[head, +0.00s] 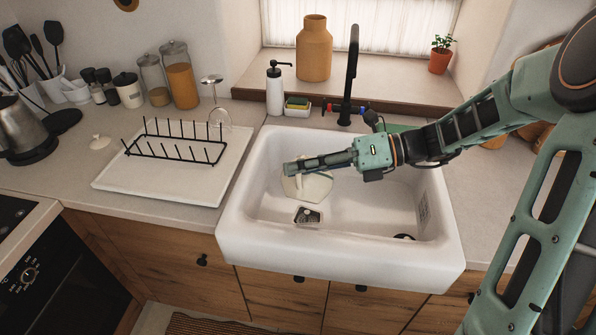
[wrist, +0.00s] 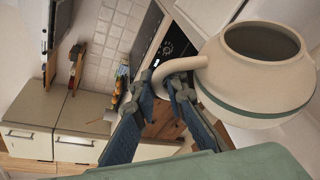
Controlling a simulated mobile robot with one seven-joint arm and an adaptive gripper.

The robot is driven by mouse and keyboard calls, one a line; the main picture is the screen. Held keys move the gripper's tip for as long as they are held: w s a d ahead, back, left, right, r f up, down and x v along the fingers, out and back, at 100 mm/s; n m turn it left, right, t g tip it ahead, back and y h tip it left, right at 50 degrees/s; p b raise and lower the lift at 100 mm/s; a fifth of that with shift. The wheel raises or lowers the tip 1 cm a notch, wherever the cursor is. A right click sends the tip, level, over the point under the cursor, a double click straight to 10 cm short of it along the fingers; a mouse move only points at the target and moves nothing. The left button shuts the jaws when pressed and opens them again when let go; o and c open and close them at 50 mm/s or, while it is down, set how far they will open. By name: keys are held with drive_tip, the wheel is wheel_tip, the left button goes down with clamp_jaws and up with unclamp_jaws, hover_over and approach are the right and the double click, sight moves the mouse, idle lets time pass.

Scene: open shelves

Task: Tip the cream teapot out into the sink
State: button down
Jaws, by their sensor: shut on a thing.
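The cream teapot (head: 312,187) with a green band hangs over the basin of the white sink (head: 340,262), partly hidden behind my gripper (head: 292,168). In the wrist view my gripper (wrist: 168,82) is shut on the handle of the teapot (wrist: 250,72). The teapot's round mouth shows there without a lid, and its inside looks dark. It looks tilted in the head view, but the exact angle is unclear. Its spout and any liquid cannot be made out.
A black tap (head: 348,85) rises behind the sink. A soap bottle (head: 275,90) and sponge holder (head: 297,106) stand behind the basin.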

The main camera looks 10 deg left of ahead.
drive_tip(key=shift+m+g+y, duration=0.5)
drive_tip(key=shift+m, duration=0.4)
drive_tip(key=shift+w+d+r, duration=0.15)
drive_tip(key=shift+w+r, duration=0.7)
drive_tip(key=shift+r, duration=0.05)
drive_tip(key=shift+w+d+r, duration=0.15)
drive_tip(key=shift+w+r, duration=0.7)
drive_tip(key=shift+r, duration=0.05)
drive_tip(key=shift+r+p, duration=0.15)
drive_tip(key=shift+p, duration=0.3)
drive_tip(key=shift+w+r+p, duration=0.1)
drive_tip(key=shift+w+p, duration=0.1)
drive_tip(key=shift+p, duration=0.15)
drive_tip(key=shift+w+d+r+m+p, duration=0.15)
drive_tip(key=shift+w+r+m+p, duration=0.55)
drive_tip(key=shift+p, duration=1.3)
drive_tip(key=shift+w+p, duration=0.4)
drive_tip(key=shift+p, duration=0.15)
drive_tip(key=shift+w+d+r+p, duration=0.15)
drive_tip(key=shift+w+p, duration=0.15)
drive_tip(key=shift+p, duration=0.25)
drive_tip(key=w+d+r+m+g+y, duration=0.1)
drive_tip(key=w+d+m+y, duration=0.1)
drive_tip(key=w+m, duration=0.5)
drive_tip(key=shift+w+d+r+y+p, duration=0.15)
drive_tip(key=shift+w+r+y+p, duration=0.4)
drive_tip(key=shift+w, duration=2.6)
